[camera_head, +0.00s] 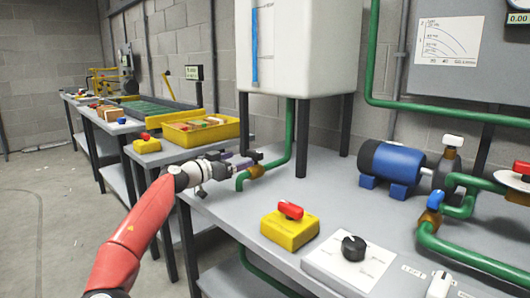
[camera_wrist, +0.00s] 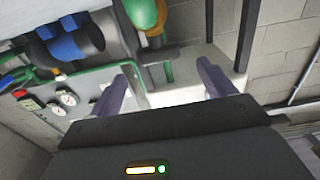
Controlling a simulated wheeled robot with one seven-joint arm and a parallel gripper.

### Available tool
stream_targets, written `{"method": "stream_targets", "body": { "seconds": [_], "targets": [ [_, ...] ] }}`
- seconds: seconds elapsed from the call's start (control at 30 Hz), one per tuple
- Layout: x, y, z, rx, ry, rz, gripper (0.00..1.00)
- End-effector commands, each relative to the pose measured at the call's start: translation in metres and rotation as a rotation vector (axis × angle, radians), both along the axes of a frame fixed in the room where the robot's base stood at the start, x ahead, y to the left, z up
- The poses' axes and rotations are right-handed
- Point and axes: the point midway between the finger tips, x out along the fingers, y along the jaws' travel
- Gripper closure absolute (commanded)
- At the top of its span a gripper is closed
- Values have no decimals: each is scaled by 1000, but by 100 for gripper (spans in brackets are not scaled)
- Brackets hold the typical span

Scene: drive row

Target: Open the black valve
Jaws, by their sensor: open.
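A brass valve body (camera_head: 257,171) sits on the green pipe (camera_head: 290,135) that comes down from the white tank. It also shows in the wrist view as an orange-brown fitting (camera_wrist: 154,42) next to the green pipe end (camera_wrist: 141,12). A small dark piece (camera_head: 256,154) shows just above the valve body, by my fingertips; it may be the black handle, but its angle is unclear. My gripper (camera_head: 246,161) is at the tank valve. In the wrist view my gripper (camera_wrist: 168,80) has its two purple fingers wide apart, with nothing clearly held between them.
A black knob (camera_head: 353,247) sits on a white plate at the bench front. A blue pump (camera_head: 391,167) and green pipes are at right. A yellow tray (camera_head: 201,130) is behind my gripper.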

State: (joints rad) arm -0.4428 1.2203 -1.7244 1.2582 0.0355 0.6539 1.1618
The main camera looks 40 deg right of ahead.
Motion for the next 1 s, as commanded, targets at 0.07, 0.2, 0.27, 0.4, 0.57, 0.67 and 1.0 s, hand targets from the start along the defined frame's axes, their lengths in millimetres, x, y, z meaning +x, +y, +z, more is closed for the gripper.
{"method": "stream_targets", "body": {
  "seconds": [0.07, 0.2, 0.27, 0.4, 0.57, 0.67, 1.0],
  "targets": [
    [0, -1, 0, 0, 0, 0, 18],
    [0, -13, 1, 1, 0, -3, 18],
    [1, -23, 1, 1, 0, -4, 18],
    [3, -47, 2, 0, 1, -3, 18],
    [5, -67, 2, 0, 0, -1, 18],
    [5, -75, 1, 0, 0, -1, 18],
    [6, -78, 0, 0, 0, 0, 21]
  ]
}}
